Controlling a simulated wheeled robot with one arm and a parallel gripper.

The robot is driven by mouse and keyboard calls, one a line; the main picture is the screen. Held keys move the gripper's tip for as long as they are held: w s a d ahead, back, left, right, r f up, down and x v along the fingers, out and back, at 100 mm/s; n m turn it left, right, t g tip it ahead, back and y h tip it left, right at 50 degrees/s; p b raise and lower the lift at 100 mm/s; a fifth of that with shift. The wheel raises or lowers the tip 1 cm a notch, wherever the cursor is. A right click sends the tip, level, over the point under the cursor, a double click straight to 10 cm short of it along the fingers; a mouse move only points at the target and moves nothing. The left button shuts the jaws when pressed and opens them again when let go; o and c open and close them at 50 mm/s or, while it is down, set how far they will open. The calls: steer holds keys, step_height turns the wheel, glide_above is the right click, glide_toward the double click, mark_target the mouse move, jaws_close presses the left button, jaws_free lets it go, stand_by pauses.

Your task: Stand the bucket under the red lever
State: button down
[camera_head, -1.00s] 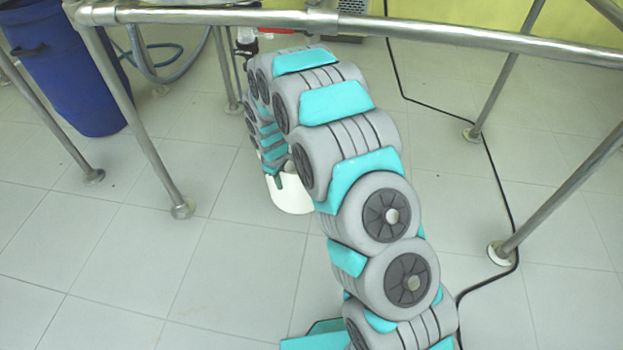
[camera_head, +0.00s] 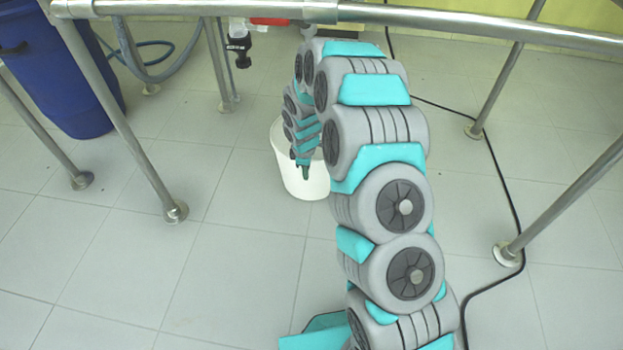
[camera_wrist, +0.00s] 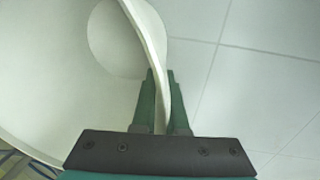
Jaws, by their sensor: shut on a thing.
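The white bucket (camera_head: 313,185) is upright beyond the near frame rail in the head view, partly hidden by my arm. My gripper (camera_head: 305,172) is at its near side. In the wrist view my gripper (camera_wrist: 161,78) is shut on the bucket's rim, one finger inside and one outside; the bucket's inside (camera_wrist: 60,75) fills the left. The red lever (camera_head: 270,21) shows just under the top rail, up and left of the bucket in the picture, partly hidden by the rail. A black valve outlet (camera_head: 238,45) hangs beside it. I cannot tell whether the bucket touches the floor.
A metal tube frame (camera_head: 430,20) crosses in front, with legs (camera_head: 130,130) to the left and right. A blue bin (camera_head: 65,80) and a hose (camera_head: 165,65) stand at the left. A black cable (camera_head: 490,150) runs along the tiled floor at the right.

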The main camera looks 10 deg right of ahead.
mark_target(311, 177)
steer(key=shift+d, duration=0.85)
steer(key=shift+f, duration=0.2)
steer(key=shift+f+b, duration=0.3)
steer(key=shift+f, duration=1.3)
steer(key=shift+w, duration=0.1)
steer(key=c, duration=0.9)
jaws_free()
steer(key=shift+f, duration=0.1)
steer(key=shift+c, duration=0.2)
step_height(311, 177, up, 12)
steer(key=s+p, duration=0.1)
steer(key=s, duration=0.1)
steer(key=shift+a, duration=0.3)
